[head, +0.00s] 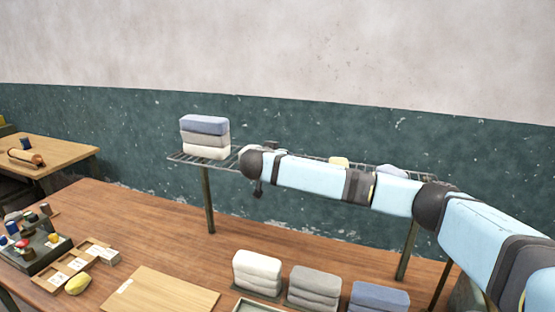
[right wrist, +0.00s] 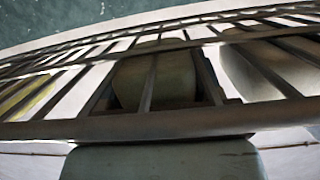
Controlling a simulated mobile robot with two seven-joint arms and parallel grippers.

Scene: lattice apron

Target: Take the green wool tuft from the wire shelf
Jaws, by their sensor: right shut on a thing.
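The wire shelf (head: 183,158) stands at the back of the wooden table. My right arm reaches across in front of it from the right, and my right gripper is at its left half, mostly hidden behind the wrist in the head view. In the right wrist view, the shelf's bars (right wrist: 130,128) cross close in front of the camera. Behind them my right gripper (right wrist: 157,95) is shut on a dark grey-green lump, the green wool tuft (right wrist: 168,82). The arm hides the tuft in the head view. My left gripper is not in view.
A folded stack (head: 205,125) stands on the shelf's left end.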

